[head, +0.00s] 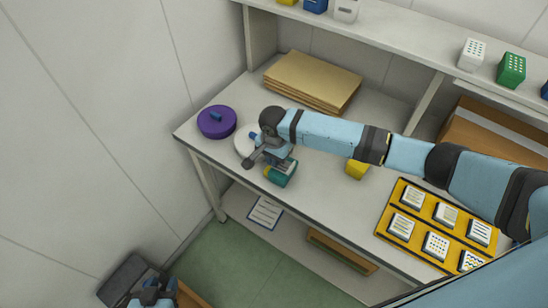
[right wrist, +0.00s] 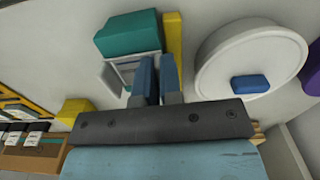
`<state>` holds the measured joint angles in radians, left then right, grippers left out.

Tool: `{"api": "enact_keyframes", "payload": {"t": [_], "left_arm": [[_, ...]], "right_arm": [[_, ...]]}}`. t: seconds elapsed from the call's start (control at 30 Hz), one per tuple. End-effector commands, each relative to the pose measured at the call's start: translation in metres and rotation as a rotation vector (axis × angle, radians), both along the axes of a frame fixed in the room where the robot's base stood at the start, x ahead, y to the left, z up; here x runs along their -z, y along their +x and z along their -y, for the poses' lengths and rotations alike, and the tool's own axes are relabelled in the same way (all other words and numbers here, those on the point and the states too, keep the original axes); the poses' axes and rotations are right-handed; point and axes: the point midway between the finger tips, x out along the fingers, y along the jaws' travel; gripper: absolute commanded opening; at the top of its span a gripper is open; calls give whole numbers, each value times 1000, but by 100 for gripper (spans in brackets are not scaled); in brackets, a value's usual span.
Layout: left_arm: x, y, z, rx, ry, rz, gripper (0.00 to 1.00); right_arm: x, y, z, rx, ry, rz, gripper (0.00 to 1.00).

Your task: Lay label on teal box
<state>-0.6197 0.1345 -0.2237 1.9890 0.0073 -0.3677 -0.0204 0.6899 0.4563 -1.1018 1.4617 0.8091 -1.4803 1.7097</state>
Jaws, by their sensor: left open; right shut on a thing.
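The teal box (head: 282,176) sits near the front edge of the table, with a yellow strip at its left side. It also shows in the right wrist view (right wrist: 128,34). My right gripper (head: 280,160) is right over or beside the box. In the right wrist view its blue fingers (right wrist: 156,75) are shut on a small white label (right wrist: 124,72), which is largely hidden by them. The label is close to the box; I cannot tell whether they touch. My left gripper (head: 150,298) is open at the bottom left, away from the table.
A yellow block (head: 357,170) and an orange tray (head: 388,219) of labels lie right. Cardboard sheets (head: 312,80) are behind. A shelf (head: 420,48) holds several small boxes.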

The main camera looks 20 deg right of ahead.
Motion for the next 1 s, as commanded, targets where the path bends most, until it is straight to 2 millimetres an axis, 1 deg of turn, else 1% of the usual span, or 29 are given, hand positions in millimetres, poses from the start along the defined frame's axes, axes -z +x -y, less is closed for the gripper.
{"api": "enact_keyframes", "payload": {"t": [0.3, 0.43, 0.77, 0.87, 0.97, 1.0], "left_arm": [[-1, 0, 0, 0, 0, -1, 43], [0, 0, 0, 0, 0, -1, 43], [1, 0, 0, 0, 0, -1, 43], [2, 0, 0, -1, -1, -1, 43], [3, 0, 0, 0, -1, -2, 43], [3, 0, 1, 0, -1, -2, 43]], "right_arm": [[2, 0, 0, 1, 0, -1, 0], [3, 0, 0, 0, 0, 0, 31], [0, 1, 0, -1, 0, 1, 32], [-11, 1, 0, -1, 1, 3, 32], [-29, 1, 0, -1, 2, 4, 32], [-37, 1, 0, -1, 2, 4, 32]]}}
